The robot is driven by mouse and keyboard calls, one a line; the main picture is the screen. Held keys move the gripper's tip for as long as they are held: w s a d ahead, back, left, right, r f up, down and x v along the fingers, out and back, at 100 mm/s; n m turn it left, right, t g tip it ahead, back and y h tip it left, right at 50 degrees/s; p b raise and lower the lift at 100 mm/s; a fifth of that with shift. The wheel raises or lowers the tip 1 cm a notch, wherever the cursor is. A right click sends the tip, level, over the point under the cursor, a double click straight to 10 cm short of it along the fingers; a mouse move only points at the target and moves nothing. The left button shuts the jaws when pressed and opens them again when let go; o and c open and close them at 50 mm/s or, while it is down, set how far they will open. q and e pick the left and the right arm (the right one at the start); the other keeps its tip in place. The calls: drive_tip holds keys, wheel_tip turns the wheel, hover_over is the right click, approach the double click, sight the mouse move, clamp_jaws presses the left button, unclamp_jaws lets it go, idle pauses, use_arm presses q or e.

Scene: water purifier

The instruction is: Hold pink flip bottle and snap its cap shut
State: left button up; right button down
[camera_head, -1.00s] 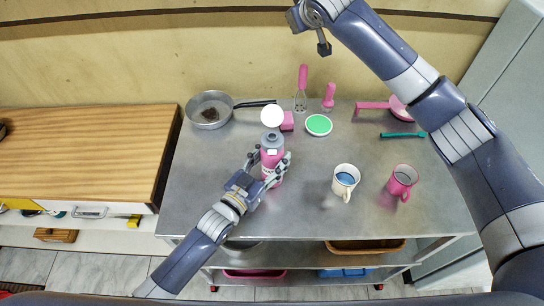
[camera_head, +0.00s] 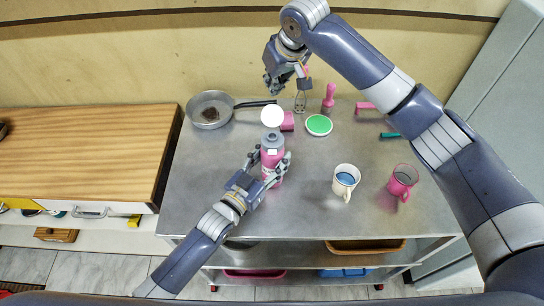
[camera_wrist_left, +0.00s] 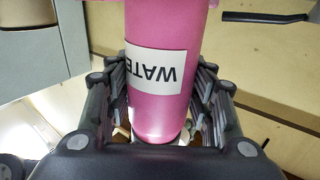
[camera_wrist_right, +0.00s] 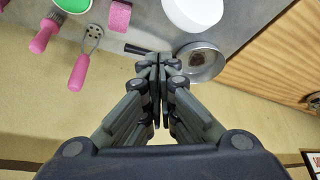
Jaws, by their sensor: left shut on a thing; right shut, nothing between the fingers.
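The pink flip bottle (camera_head: 270,158) stands on the steel table, with a grey neck on top. Its round white cap (camera_head: 272,117) is flipped open, tilted up behind the neck. My left gripper (camera_head: 270,172) is shut around the bottle body. In the left wrist view the bottle (camera_wrist_left: 160,30) fills the space between the fingers, with a "WATER" label showing. My right gripper (camera_head: 272,88) is shut and empty, in the air beyond the cap near the wall. In the right wrist view the shut fingers (camera_wrist_right: 157,62) are apart from the white cap (camera_wrist_right: 194,8).
A frying pan (camera_head: 210,120) lies left of the bottle. A white mug (camera_head: 346,177) and a pink mug (camera_head: 402,180) stand right.

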drive_tip(key=shift+f, duration=2)
